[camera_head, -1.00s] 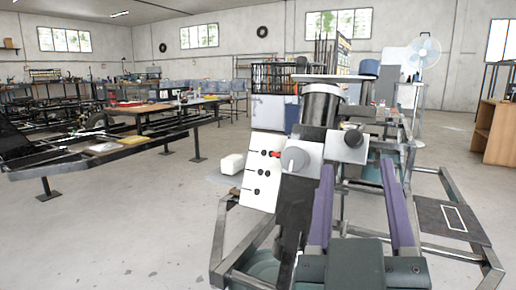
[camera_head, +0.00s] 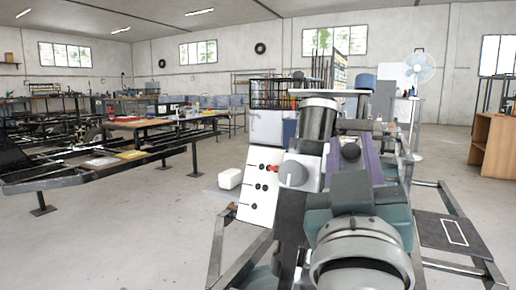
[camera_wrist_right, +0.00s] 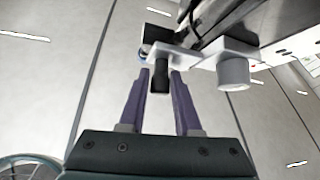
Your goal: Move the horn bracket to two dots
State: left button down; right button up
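A white panel (camera_head: 259,187) with rows of black dots stands tilted on the dark post; a red pointer (camera_head: 272,168) is level with its top row. The dots are too small to count surely. Beside it is a white bracket (camera_head: 311,170), apparently the horn bracket, with a large grey knob (camera_head: 293,174) and a smaller black knob (camera_head: 350,152). My right gripper (camera_wrist_right: 160,75) is open, its purple fingers on either side of the black knob (camera_wrist_right: 160,80). I cannot tell whether they touch it. The grey knob (camera_wrist_right: 233,72) is right of the fingers. My left gripper is not in view.
A metal tube frame (camera_head: 240,262) surrounds the post's base. A dark plate with a white outline (camera_head: 447,232) lies to the right. A white block (camera_head: 230,179) sits on the floor at left. Benches and a fan (camera_head: 420,68) stand farther back; open floor lies at left.

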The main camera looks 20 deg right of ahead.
grip_shut()
jog(key=shift+f, duration=0.1)
dwell(0.9)
